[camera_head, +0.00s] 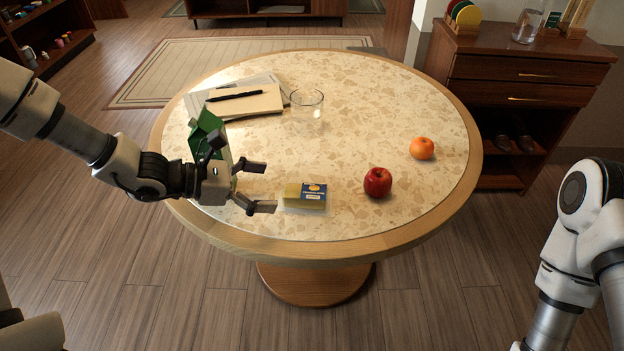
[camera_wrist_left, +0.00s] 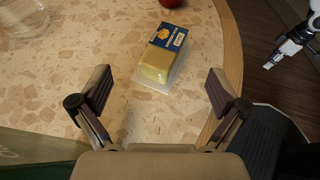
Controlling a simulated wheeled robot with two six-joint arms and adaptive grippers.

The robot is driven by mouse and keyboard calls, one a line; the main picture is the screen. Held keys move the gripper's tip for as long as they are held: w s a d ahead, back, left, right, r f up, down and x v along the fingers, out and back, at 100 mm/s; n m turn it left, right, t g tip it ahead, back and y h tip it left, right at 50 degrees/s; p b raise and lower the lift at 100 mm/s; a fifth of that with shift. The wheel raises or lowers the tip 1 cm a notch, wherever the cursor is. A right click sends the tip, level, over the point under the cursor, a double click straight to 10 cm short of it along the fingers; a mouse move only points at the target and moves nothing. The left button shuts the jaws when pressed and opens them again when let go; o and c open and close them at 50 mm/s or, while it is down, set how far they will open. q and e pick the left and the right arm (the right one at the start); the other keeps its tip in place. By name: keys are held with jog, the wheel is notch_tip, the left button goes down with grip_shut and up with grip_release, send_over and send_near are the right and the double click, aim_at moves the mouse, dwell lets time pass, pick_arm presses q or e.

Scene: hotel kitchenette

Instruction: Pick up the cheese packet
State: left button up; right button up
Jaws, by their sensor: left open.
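The cheese packet (camera_head: 305,195) lies on the round table, a yellow block with a blue label at one end. In the left wrist view the packet (camera_wrist_left: 161,62) lies ahead of the fingertips, roughly between their lines, yellow end nearer. My left gripper (camera_head: 262,188) is open and empty, just left of the packet in the head view and apart from it. Its two spread fingers also show in the left wrist view (camera_wrist_left: 158,92). My right arm shows at the right edge of the head view, with its gripper out of the picture.
A green carton (camera_head: 207,127) stands close behind my left gripper, partly hidden by it. A red apple (camera_head: 377,183) sits right of the packet, with an orange (camera_head: 422,148) farther right. A glass (camera_head: 306,106) and a notebook with a pen (camera_head: 245,101) are farther back. The table's (camera_head: 330,245) front edge is near.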

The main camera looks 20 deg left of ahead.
aim_at(299, 192)
pick_arm(q)
jog(key=shift+w+d+f, duration=0.15)
jog(key=shift+d+f, duration=0.05)
jog(key=shift+d, duration=0.1)
jog(key=shift+b+x, duration=0.45)
jog(key=shift+x, duration=0.3)
jog(key=b+x, duration=0.1)
jog(key=x, duration=0.4)
jog(key=shift+d, duration=0.2)
jog(key=shift+s+a, duration=0.1)
jog(key=shift+s, duration=0.1)
jog(key=c, duration=1.8)
